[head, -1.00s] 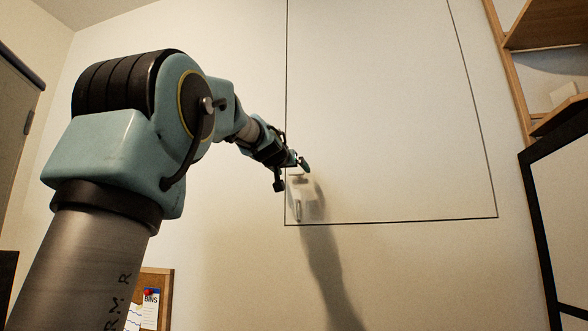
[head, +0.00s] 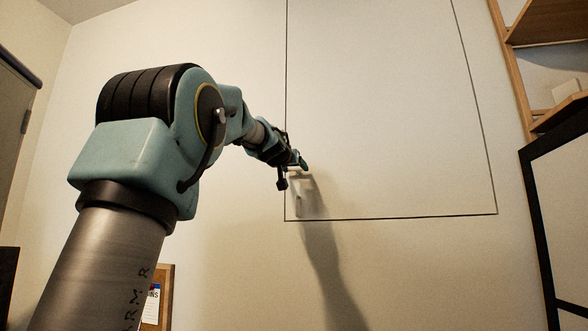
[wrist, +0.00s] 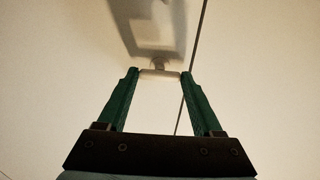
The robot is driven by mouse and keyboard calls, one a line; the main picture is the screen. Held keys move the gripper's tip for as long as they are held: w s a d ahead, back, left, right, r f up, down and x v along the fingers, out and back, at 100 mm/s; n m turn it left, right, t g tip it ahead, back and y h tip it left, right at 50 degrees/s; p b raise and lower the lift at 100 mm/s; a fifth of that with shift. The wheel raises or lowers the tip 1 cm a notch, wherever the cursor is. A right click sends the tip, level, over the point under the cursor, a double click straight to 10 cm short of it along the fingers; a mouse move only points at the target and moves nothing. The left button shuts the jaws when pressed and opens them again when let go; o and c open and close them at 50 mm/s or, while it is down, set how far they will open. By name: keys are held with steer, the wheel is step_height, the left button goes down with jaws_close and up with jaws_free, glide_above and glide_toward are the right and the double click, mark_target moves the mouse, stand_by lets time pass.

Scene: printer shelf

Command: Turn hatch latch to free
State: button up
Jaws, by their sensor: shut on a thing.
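The hatch (head: 400,120) is a pale panel in the wall, marked off by a thin dark outline. Its latch (head: 299,198) is a small pale fitting near the hatch's lower left corner, partly lost in shadow in the head view. My gripper (head: 301,163) is at the latch's upper end. In the wrist view, the green fingers of my gripper (wrist: 160,75) close on both sides of a pale bar of the latch (wrist: 158,74). The latch's exact angle is hard to tell against the pale wall.
A wooden shelf (head: 555,22) and a dark-framed board (head: 565,215) stand at the right. A pinboard (head: 163,300) is at the lower left, partly behind my arm. The wall below the hatch is bare.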

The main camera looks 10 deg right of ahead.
steer(key=c, duration=0.6)
steer(key=shift+o, duration=0.2)
steer(key=shift+n, duration=0.3)
steer(key=n, duration=0.3)
steer(key=shift+n+p, duration=0.3)
steer(key=shift+n, duration=0.1)
steer(key=n+p, duration=0.1)
steer(key=n, duration=0.3)
steer(key=shift+n, duration=0.3)
steer(key=n, duration=0.4)
steer(key=shift+p, duration=0.4)
steer(key=shift+n+p, duration=0.4)
steer(key=shift+n, duration=2.1)
